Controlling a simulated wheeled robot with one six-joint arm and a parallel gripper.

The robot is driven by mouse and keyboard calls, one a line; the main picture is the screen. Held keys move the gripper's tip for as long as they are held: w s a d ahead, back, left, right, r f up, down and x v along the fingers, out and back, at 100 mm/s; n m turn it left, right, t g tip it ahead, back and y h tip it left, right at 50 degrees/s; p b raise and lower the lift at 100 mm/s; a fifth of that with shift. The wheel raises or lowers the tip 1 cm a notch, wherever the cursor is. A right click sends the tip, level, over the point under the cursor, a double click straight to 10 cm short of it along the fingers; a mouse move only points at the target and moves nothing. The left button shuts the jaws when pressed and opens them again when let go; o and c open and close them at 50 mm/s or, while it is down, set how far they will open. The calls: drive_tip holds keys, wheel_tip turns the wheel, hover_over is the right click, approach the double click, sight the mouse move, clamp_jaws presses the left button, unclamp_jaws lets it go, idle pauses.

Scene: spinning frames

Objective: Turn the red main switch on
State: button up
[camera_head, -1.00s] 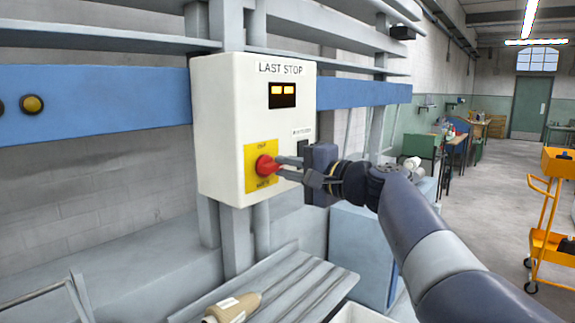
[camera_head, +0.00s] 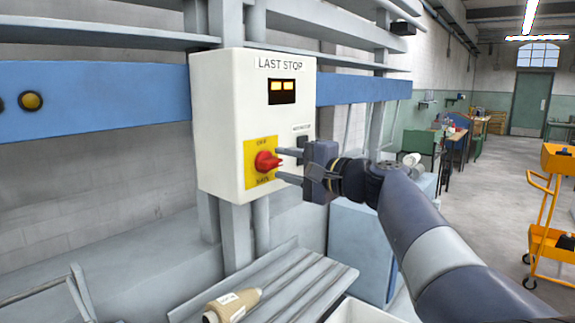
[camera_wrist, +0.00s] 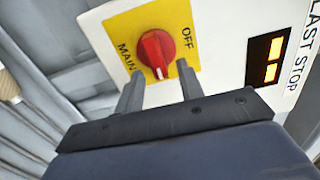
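The red main switch (camera_head: 267,161) is a rotary knob on a yellow plate (camera_head: 252,183) on the front of a white box (camera_head: 225,110). In the wrist view the knob (camera_wrist: 157,50) lies between the words OFF and MAIN, its white-marked handle running crosswise to the line between those words. My gripper (camera_head: 284,163) is open, its fingers spread above and below the handle's level and to the right of the knob. In the wrist view both fingertips (camera_wrist: 158,78) stand apart with the knob beyond the gap. Nothing is held; contact with the knob is not visible.
The box is labelled LAST STOP and has a display (camera_head: 282,91) with two lit yellow segments. A small dark control (camera_head: 302,149) sits right of the plate. A blue beam (camera_head: 100,101) runs behind. A tan bobbin (camera_head: 232,304) lies on the slats below. An orange cart (camera_head: 548,215) stands far right.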

drive_tip(key=b+v, duration=0.2)
drive_tip(key=v, duration=0.9)
drive_tip(key=shift+w+a, duration=0.1)
drive_tip(key=p+x, duration=0.2)
drive_tip(key=x, duration=0.9)
idle(0.4)
